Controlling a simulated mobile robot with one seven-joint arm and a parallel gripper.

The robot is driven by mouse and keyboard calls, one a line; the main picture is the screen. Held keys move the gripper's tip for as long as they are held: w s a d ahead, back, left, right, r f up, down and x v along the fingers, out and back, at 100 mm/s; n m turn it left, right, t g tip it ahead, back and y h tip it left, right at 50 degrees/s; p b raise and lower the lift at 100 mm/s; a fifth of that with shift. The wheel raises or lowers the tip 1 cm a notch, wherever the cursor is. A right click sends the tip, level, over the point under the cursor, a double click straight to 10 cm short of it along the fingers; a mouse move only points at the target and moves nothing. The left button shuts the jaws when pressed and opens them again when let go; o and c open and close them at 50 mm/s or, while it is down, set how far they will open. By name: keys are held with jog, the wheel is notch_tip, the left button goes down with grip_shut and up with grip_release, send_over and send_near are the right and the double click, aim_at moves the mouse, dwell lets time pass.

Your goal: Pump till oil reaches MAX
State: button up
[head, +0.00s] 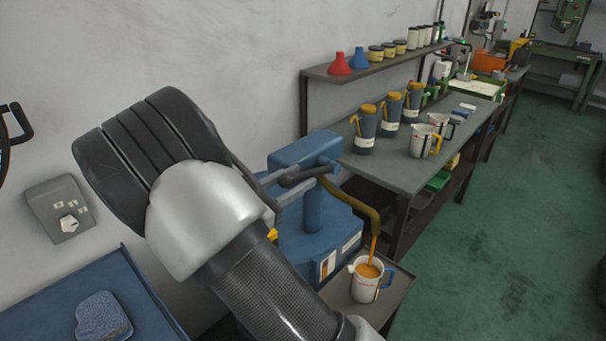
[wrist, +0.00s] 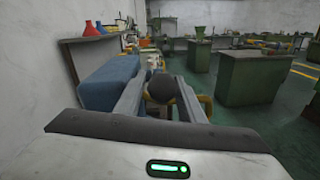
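A blue oil pump (head: 312,215) stands left of the bench. Its curved brass spout (head: 362,205) pours a stream of orange oil (head: 373,248) into a white jug with a blue handle (head: 365,288). Orange oil shows inside near the jug's top; I cannot read a MAX mark. My gripper (head: 300,180) is at the pump's dark lever handle (head: 312,174). In the wrist view, the fingers of my gripper (wrist: 161,92) lie close on both sides of the handle's dark round end (wrist: 161,89), closed on it. My arm hides part of the pump.
The jug stands on a small stand (head: 397,290). A shelf (head: 350,78) above holds funnels and jars. Green floor (head: 510,220) is clear at right.

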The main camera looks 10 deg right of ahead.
jog(key=shift+x, duration=1.1)
grip_shut()
jog(key=shift+f+b, duration=0.55)
jog(key=shift+s+a+f+t+h+b, duration=0.1)
jog(key=shift+a+f+t+h+b, duration=0.15)
jog(key=shift+f+h+b, duration=0.4)
jog(key=shift+r, duration=0.4)
grip_release()
